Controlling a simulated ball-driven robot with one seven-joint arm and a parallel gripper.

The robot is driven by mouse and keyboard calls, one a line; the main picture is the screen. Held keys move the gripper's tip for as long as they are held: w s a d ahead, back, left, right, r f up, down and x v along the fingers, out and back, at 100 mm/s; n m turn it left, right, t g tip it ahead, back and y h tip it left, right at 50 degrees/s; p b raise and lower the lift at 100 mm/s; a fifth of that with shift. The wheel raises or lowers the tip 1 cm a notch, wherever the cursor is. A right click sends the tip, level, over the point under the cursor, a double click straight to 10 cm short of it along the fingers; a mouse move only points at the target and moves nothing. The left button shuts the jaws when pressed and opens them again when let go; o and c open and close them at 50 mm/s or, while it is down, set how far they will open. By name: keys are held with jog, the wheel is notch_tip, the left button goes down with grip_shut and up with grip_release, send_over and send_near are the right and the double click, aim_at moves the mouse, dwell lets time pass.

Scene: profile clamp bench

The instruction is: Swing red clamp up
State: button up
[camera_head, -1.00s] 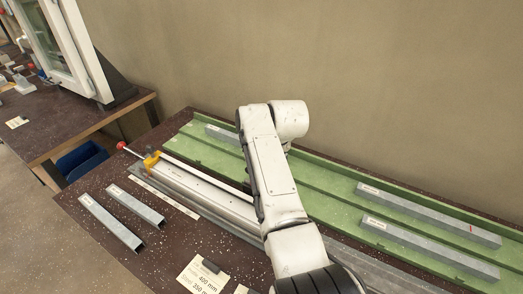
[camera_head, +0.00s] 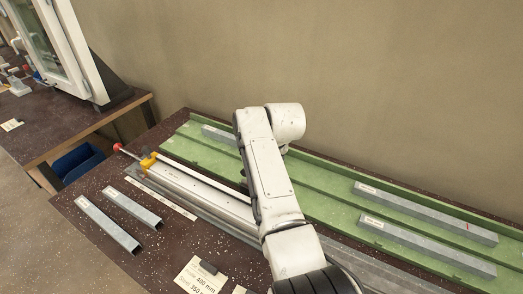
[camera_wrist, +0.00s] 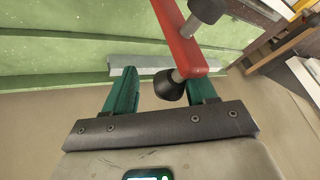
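The red clamp arm (camera_wrist: 181,42) crosses the upper middle of the wrist view. It carries a black rubber foot (camera_wrist: 170,86) at its lower end and a dark knob (camera_wrist: 207,9) above. My gripper (camera_wrist: 163,80) is open, with its green fingers spread. The rubber foot appears between the fingers, close to the right one, and the red arm overlaps that finger in the picture. I cannot tell whether they touch. In the head view the red clamp is hidden, probably behind my arm. The long metal clamping rail (camera_head: 205,198) runs out from under my arm.
A yellow stop (camera_head: 148,161) with a red-ball lever (camera_head: 117,147) stands at the rail's far left end. Grey profiles lie in the green tray (camera_head: 330,213) and on the dark bench (camera_head: 168,240). Paper labels lie in front. A wall rises behind.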

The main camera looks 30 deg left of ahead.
jog(key=shift+s+d+f, duration=0.1)
jog(key=shift+r, duration=0.2)
jog(key=v, duration=1)
jog(key=shift+r, duration=0.2)
